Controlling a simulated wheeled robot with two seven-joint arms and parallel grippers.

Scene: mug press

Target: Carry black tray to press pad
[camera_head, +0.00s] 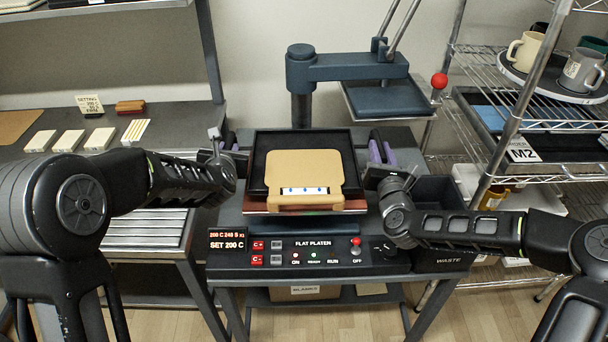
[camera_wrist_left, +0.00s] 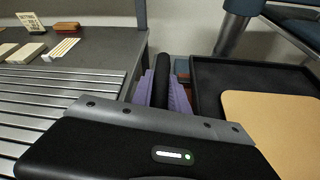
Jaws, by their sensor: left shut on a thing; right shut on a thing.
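The black tray (camera_head: 300,140) is over the lower part of the press, with a tan board (camera_head: 305,170) bearing a white strip lying on it. My left gripper (camera_head: 224,152) is shut at the tray's left side. My right gripper (camera_head: 376,166) is shut at its right side. In the left wrist view the tray (camera_wrist_left: 208,85) is at right, beside purple ridged pieces and a dark bar at my left gripper (camera_wrist_left: 163,85). A reddish-brown edge (camera_head: 352,205) shows below the tray, perhaps the press pad; most of it is hidden. I cannot tell whether the tray touches it.
The press's upper platen (camera_head: 385,98) is swung aside to the right, with a red-knobbed lever (camera_head: 439,81). A control panel (camera_head: 310,253) is in front. A bench (camera_head: 60,118) with white blocks is at left. A wire rack (camera_head: 540,80) with mugs is at right.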

